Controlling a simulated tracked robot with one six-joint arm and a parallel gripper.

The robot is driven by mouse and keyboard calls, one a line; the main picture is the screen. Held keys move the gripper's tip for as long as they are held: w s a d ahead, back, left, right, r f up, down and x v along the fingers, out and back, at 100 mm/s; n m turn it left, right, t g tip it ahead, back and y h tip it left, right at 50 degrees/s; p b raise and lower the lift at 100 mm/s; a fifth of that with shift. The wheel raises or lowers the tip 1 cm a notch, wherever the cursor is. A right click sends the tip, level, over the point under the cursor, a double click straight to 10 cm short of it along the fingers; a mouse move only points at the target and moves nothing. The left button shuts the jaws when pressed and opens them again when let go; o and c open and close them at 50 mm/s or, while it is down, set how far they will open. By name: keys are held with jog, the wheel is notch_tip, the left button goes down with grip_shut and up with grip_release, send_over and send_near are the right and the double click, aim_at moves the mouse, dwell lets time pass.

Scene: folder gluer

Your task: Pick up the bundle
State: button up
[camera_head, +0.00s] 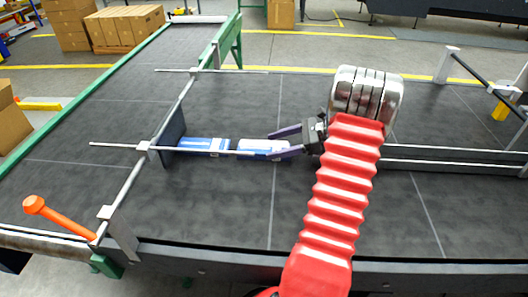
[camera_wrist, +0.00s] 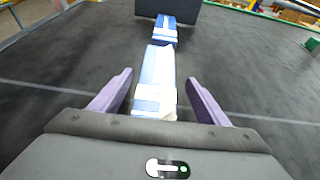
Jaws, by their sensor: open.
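A blue and white bundle (camera_head: 264,149) lies flat on the dark conveyor belt. A second blue and white bundle (camera_head: 204,146) lies just left of it, close to an upright dark plate (camera_head: 173,130). My gripper (camera_head: 285,143) is open at the right end of the nearer bundle. In the wrist view, the purple fingers of my gripper (camera_wrist: 158,92) stand on both sides of the nearer bundle (camera_wrist: 157,75), with a gap on each side. The farther bundle (camera_wrist: 165,32) shows beyond it, in front of the dark plate (camera_wrist: 170,10).
Thin metal rods (camera_head: 115,145) cross the belt on a bar (camera_head: 180,103), one running over the bundles. An orange handle (camera_head: 58,216) is at the lower left. Grey rails (camera_head: 455,160) lie to the right. The belt (camera_head: 230,205) in front of the bundles is clear.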

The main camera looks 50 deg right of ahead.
aim_at(266, 148)
jog(key=shift+x, duration=2.3)
jog(key=shift+s+a+f, duration=0.1)
jog(key=shift+c, duration=0.5)
jog(key=c, duration=1.1)
notch_tip(266, 148, up, 10)
jog(key=shift+r, duration=0.1)
jog(key=shift+s, duration=0.15)
